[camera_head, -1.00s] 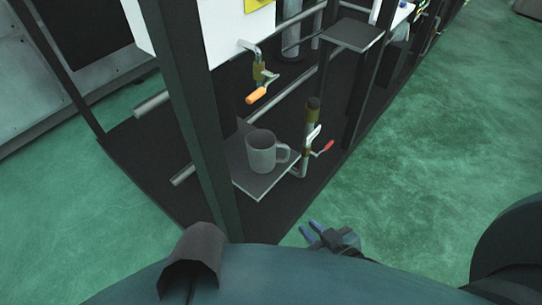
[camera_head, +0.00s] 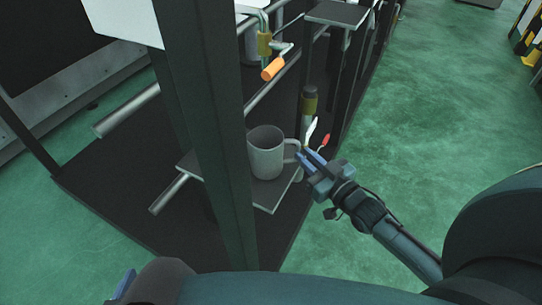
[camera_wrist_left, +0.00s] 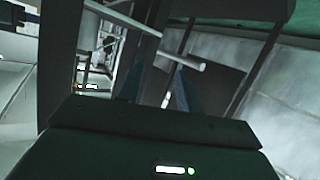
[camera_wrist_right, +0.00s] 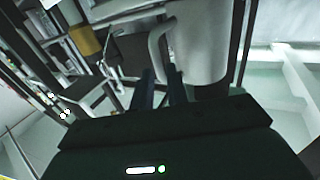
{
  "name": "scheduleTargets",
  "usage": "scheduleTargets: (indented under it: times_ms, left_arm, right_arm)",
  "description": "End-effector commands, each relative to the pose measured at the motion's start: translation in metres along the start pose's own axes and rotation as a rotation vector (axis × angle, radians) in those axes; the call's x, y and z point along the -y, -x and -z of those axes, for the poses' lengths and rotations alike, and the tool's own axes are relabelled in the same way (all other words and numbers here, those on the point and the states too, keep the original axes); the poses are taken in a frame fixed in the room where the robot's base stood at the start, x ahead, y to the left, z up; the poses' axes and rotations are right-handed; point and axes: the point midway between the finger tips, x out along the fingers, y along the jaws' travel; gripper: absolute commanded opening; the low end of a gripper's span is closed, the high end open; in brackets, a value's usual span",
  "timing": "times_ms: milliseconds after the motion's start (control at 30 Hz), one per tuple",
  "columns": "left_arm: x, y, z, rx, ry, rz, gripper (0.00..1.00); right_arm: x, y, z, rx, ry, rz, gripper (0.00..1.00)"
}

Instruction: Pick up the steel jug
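The steel jug (camera_head: 266,155) is a grey mug-shaped vessel standing upright on a small dark shelf plate (camera_head: 270,199), its handle (camera_head: 292,148) towards the right. My right gripper (camera_head: 308,158) is at the handle side, fingers pointing at the handle. In the right wrist view the jug (camera_wrist_right: 204,42) is close ahead, and the handle lines up with the gap between the parted fingers (camera_wrist_right: 161,88). I cannot tell whether they touch it. My left gripper (camera_head: 122,285) barely shows at the bottom; in the left wrist view its fingers (camera_wrist_left: 157,90) are apart and empty.
A dark upright post (camera_head: 210,130) stands left of the jug, close to the plate. A valve with an orange handle (camera_head: 272,68) is above, and a pipe with a red-handled lever (camera_head: 323,141) is behind the jug. Green floor (camera_head: 430,100) is open to the right.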

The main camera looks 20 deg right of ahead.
Motion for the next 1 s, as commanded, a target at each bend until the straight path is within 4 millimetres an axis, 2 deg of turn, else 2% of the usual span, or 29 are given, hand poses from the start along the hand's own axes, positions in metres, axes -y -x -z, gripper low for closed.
scheduleTargets:
  times_ms: [167,400,500,767,933,1000]
  left_arm:
    - [0.001,0.000,-0.001,-0.003,-0.002,0.001,0.36]
    - [0.002,0.001,0.004,-0.033,-0.007,0.004,0.36]
    - [0.002,0.003,0.005,-0.037,-0.007,0.006,0.36]
    - [0.002,0.005,0.001,-0.025,-0.006,0.007,0.36]
    - [0.002,0.005,0.001,-0.023,-0.008,0.007,0.36]
    - [0.002,0.005,0.001,-0.023,-0.008,0.007,0.36]
  right_arm:
    - [0.000,-0.012,-0.001,-0.002,0.000,0.000,0.15]
    - [-0.001,-0.047,-0.004,-0.002,-0.001,0.000,0.15]
    - [-0.002,-0.056,-0.004,0.000,0.000,0.000,0.15]
    - [-0.001,-0.057,-0.004,0.002,0.000,0.000,0.15]
    - [-0.001,-0.057,-0.004,0.001,0.000,0.000,0.02]
    - [-0.001,-0.057,-0.004,0.001,0.000,0.000,0.00]
